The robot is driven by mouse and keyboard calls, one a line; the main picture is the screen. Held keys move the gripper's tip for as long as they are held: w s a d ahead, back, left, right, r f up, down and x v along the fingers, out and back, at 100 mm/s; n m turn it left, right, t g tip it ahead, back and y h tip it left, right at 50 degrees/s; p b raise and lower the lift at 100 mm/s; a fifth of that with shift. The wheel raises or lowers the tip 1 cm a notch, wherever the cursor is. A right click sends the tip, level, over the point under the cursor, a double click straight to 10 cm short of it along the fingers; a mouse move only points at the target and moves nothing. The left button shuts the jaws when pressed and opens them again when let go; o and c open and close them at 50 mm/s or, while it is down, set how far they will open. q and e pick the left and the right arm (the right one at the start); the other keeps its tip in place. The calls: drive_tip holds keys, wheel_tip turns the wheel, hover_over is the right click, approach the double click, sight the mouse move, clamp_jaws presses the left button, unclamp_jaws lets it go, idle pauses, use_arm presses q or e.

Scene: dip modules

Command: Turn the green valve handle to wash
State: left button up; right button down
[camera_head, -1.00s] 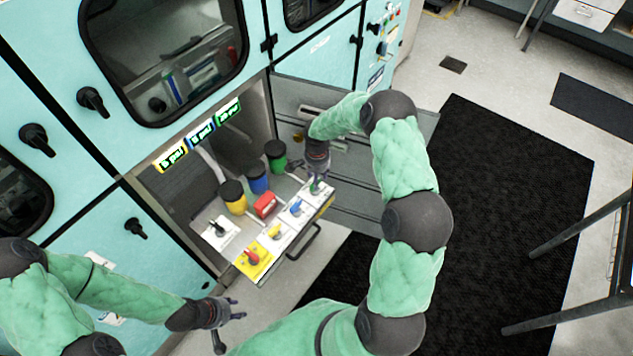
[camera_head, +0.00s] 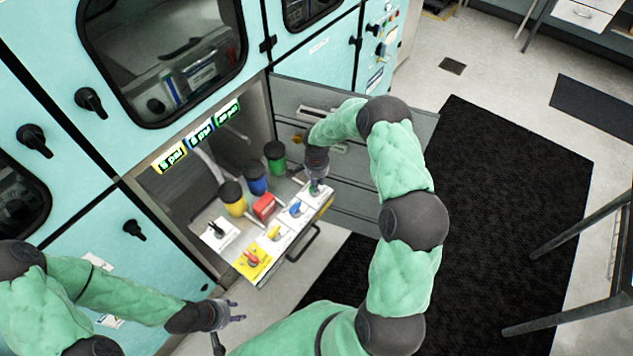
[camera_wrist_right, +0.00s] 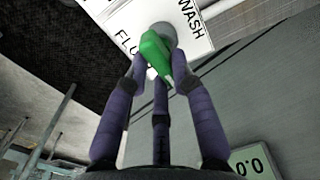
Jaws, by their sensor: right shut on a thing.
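The green valve handle (camera_wrist_right: 156,52) sits on a white plate (camera_wrist_right: 195,45) marked WASH and FLU..., the rest of the second word being covered. In the right wrist view the fingers of my right gripper (camera_wrist_right: 158,85) are closed around the handle. In the head view my right gripper (camera_head: 316,180) is over the far right end of the valve panel and mostly hides the green handle. My left gripper (camera_head: 236,312) is at the lower left, away from the panel, with its fingers apart and nothing between them.
The pulled-out panel also carries a blue handle (camera_head: 295,208), a yellow handle (camera_head: 274,232), a red handle (camera_head: 252,259) and a black handle (camera_head: 217,229). Yellow, blue and green canisters (camera_head: 275,153) and a red block (camera_head: 265,205) stand behind. An open door (camera_head: 365,190) is to the right.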

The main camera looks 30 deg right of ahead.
drive_tip(key=n+b, duration=0.1)
drive_tip(key=n, duration=0.3)
drive_tip(key=shift+w, duration=0.1)
drive_tip(key=n, duration=0.4)
drive_tip(key=shift+w+n, duration=0.15)
drive_tip(key=shift+n, duration=0.15)
drive_tip(key=n, duration=0.4)
drive_tip(key=shift+w, duration=0.1)
drive_tip(key=n, duration=0.5)
drive_tip(key=shift+w+a, duration=0.1)
drive_tip(key=shift+a, duration=0.05)
idle(0.3)
drive_tip(key=c, duration=1)
unclamp_jaws()
drive_tip(key=shift+c, duration=0.2)
